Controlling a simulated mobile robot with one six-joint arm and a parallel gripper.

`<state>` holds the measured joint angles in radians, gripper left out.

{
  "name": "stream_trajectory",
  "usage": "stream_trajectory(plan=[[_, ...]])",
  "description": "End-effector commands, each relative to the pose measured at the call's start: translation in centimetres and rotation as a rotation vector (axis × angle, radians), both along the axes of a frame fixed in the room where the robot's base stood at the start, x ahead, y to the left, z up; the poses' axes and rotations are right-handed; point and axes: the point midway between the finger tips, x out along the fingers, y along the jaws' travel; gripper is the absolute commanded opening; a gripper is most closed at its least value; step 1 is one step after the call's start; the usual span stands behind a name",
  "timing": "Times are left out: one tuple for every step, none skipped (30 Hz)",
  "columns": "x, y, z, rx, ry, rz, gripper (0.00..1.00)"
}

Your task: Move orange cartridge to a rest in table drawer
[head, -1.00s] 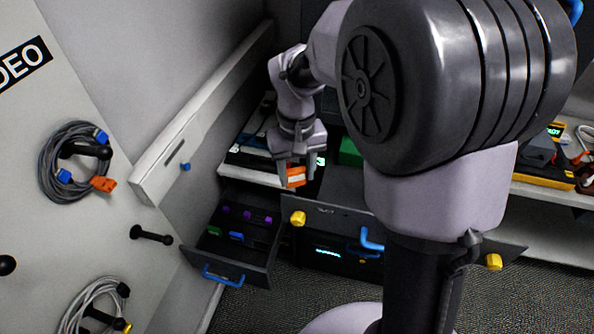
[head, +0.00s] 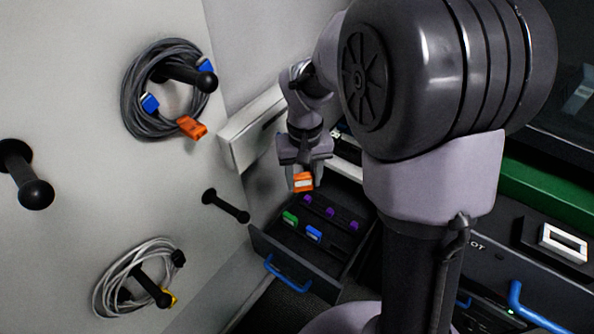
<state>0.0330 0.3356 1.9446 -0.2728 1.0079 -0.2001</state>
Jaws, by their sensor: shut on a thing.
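My gripper (head: 303,184) points down and is shut on the orange cartridge (head: 303,182), which has a pale label on its face. The cartridge is in the air above the far left part of the open table drawer (head: 262,243). The drawer is dark with a blue handle (head: 287,280). Inside it a green cartridge (head: 290,218) and a blue cartridge (head: 313,233) lie in the front row. Several purple pieces (head: 330,212) stand in a row behind them. My arm hides part of the drawer's right side.
The wall at left has black pegs (head: 225,206), a grey cable coil (head: 130,110) with blue and orange plugs, and a pale cable coil (head: 110,290). A white ledge (head: 235,150) juts out behind the drawer. At right are a green surface (head: 550,190) and another blue handle (head: 530,315).

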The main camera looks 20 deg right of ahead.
Motion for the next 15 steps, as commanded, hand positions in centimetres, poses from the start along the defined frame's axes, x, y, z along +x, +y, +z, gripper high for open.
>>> stream_trajectory(plan=[[-0.1,-0.4,-0.9,0.0,0.003,-0.027,0.07],[-0.2,-0.7,-1.4,-0.001,0.004,-0.044,0.07],[-0.4,-1.1,-2.3,-0.002,0.005,-0.074,0.07],[-0.4,-1.4,-3.0,-0.002,0.005,-0.097,0.07],[-0.6,-1.8,-3.7,-0.002,0.005,-0.122,0.07],[-0.8,-2.2,-4.7,-0.002,0.006,-0.16,0.07],[-1.0,-2.6,-5.6,-0.003,0.006,-0.189,0.07],[-1.2,-3.0,-6.5,-0.003,0.007,-0.222,0.07],[-1.6,-3.6,-7.7,-0.003,0.008,-0.27,0.07],[-1.9,-4.1,-8.8,-0.003,0.007,-0.31,0.07],[-2.3,-4.6,-9.9,-0.003,0.008,-0.351,0.07],[-2.9,-5.2,-11.4,-0.003,0.008,-0.412,0.07],[-3.4,-5.7,-12.5,-0.002,0.008,-0.458,0.07],[-4.0,-6.2,-13.6,-0.002,0.009,-0.505,0.07],[-4.7,-6.7,-14.9,-0.001,0.008,-0.565,0.07]])
